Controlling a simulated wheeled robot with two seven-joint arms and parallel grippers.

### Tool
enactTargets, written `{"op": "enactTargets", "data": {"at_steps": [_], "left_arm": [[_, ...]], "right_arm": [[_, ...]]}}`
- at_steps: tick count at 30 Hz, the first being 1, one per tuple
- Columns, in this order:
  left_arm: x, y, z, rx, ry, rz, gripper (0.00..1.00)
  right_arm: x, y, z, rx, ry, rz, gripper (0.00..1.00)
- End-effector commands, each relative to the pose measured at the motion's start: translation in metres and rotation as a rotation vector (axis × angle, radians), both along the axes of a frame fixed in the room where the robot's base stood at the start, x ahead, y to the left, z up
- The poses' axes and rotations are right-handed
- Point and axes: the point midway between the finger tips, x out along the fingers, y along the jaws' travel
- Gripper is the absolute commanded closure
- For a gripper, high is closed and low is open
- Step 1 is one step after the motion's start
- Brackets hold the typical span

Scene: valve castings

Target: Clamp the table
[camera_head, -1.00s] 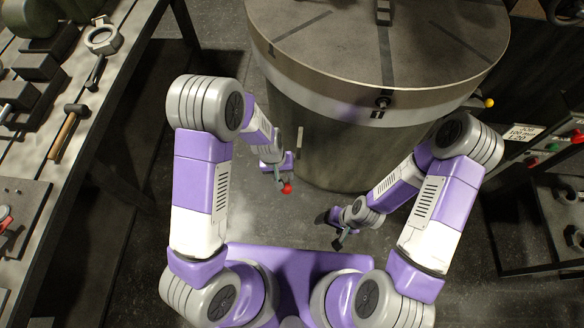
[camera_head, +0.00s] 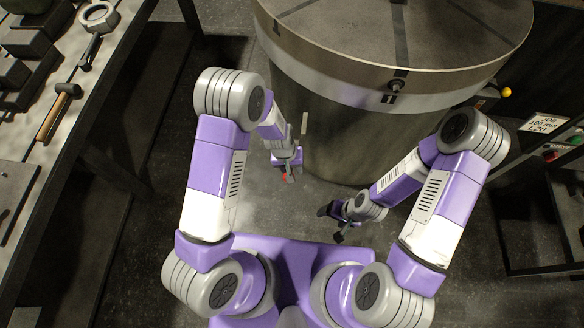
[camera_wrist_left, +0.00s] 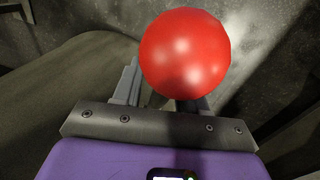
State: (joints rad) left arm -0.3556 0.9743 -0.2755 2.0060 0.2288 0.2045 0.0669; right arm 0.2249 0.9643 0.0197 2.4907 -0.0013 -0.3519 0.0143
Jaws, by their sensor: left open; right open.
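The round table (camera_head: 400,40) has a slotted grey top and a pale rim, on a thick cylindrical pedestal (camera_head: 345,140). A dark fitting (camera_head: 396,87) sits on its front rim. My left gripper (camera_head: 289,176) is open, low beside the pedestal's left front. A red ball (camera_head: 285,177) shows there, mostly hidden by this gripper. In the left wrist view the red ball (camera_wrist_left: 185,55) is large, at the open fingers, and covers much of the right one. I cannot tell whether they touch, or what bears the ball. My right gripper (camera_head: 339,236) is open and empty, lower, in front of the pedestal.
A workbench (camera_head: 75,135) with a hammer (camera_head: 58,110) and a ring-ended tool (camera_head: 97,20) runs along the left. At the right stand a yellow knob (camera_head: 506,92), a label plate (camera_head: 544,123) and a control panel. Bare floor (camera_head: 250,215) lies between my arms and the pedestal.

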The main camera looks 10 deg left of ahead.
Motion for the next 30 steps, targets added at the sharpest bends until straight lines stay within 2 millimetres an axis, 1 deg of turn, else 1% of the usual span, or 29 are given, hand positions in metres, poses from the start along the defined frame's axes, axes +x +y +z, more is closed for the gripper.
{"op": "enactTargets", "data": {"at_steps": [6,11,12,14,15,25,30], "left_arm": [[0.000,0.000,0.000,-0.001,-0.001,0.000,0.58],[0.000,0.000,0.000,-0.001,-0.001,0.000,0.83],[0.000,0.000,0.000,-0.001,-0.001,0.000,0.89],[0.000,0.000,0.000,-0.001,-0.001,0.000,0.98],[0.000,0.000,0.000,0.000,-0.001,0.000,1.00],[0.001,0.000,0.002,0.000,0.004,0.000,1.00],[0.004,0.000,0.008,0.000,0.045,0.000,1.00]], "right_arm": [[0.000,0.000,0.000,0.000,0.000,0.000,0.23],[0.000,0.000,0.000,0.000,0.000,0.000,0.23],[0.000,0.000,0.000,0.000,0.000,0.000,0.23],[0.000,0.000,0.000,0.000,0.000,0.000,0.23],[0.000,0.000,0.000,0.000,0.000,0.000,0.23],[0.000,0.000,0.002,0.000,0.000,0.000,0.23],[0.000,0.000,0.010,0.000,0.000,0.000,0.23]]}}
